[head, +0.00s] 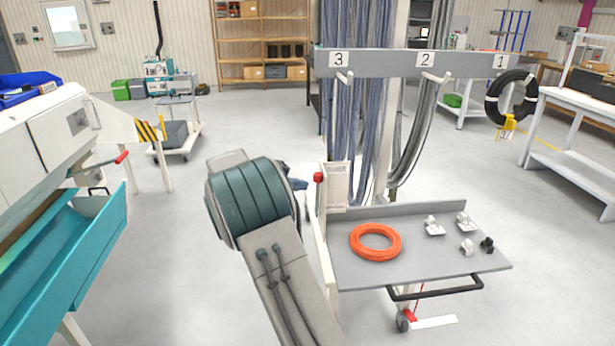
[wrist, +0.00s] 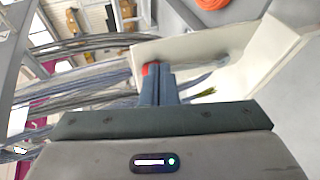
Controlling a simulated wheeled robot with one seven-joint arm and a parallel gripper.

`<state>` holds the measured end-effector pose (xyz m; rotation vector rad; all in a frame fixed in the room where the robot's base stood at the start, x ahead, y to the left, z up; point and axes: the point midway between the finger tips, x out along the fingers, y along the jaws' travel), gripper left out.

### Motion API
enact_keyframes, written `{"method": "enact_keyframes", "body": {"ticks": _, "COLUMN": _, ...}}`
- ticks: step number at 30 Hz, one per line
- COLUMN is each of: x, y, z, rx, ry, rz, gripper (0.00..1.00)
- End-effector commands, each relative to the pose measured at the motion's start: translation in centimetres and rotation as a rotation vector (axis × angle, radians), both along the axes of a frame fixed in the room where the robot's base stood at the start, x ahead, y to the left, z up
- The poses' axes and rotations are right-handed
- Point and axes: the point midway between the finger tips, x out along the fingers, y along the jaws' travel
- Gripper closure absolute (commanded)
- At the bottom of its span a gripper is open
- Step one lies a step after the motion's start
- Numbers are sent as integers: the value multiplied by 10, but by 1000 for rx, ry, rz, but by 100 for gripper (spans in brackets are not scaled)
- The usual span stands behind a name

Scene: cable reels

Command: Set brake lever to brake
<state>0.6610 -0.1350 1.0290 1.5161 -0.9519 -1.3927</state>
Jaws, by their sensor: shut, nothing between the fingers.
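A lever with a red knob (head: 319,178) stands beside a white labelled plate (head: 337,185) at the left edge of the cart; it looks like the brake lever. Its markings are too small to read. In the wrist view a bit of red (wrist: 146,69), likely the knob, shows just behind and left of my fingers. My gripper (wrist: 157,70) is shut and empty, close to the red part; I cannot tell if they touch. In the head view my arm hides most of the gripper; only a bluish bit (head: 297,184) shows left of the lever.
The grey cart top (head: 345,270) carries an orange cable coil (head: 376,242) and several small fittings. Above it, a rail (head: 380,64) numbered 3, 2, 1 has hooks; a black coil (head: 511,97) hangs at 1. A machine with a teal tray (head: 100,250) stands left. Open floor lies between.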

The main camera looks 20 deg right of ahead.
Motion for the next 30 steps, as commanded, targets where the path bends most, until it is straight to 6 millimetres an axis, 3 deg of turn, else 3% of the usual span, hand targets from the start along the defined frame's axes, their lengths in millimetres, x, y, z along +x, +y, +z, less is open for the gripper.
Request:
{"method": "enact_keyframes", "body": {"ticks": 3, "x": 38, "y": 11, "z": -9, "rx": -159, "ry": -25, "rz": 38, "gripper": 100}}
{"method": "enact_keyframes", "body": {"ticks": 10, "x": 77, "y": 31, "z": -14, "rx": -345, "ry": -79, "rz": 96, "gripper": 100}}
{"method": "enact_keyframes", "body": {"ticks": 24, "x": 84, "y": 36, "z": -15, "rx": -381, "ry": -90, "rz": 108, "gripper": 100}}
{"method": "enact_keyframes", "body": {"ticks": 30, "x": 87, "y": 18, "z": -13, "rx": -381, "ry": -89, "rz": 105, "gripper": 100}}
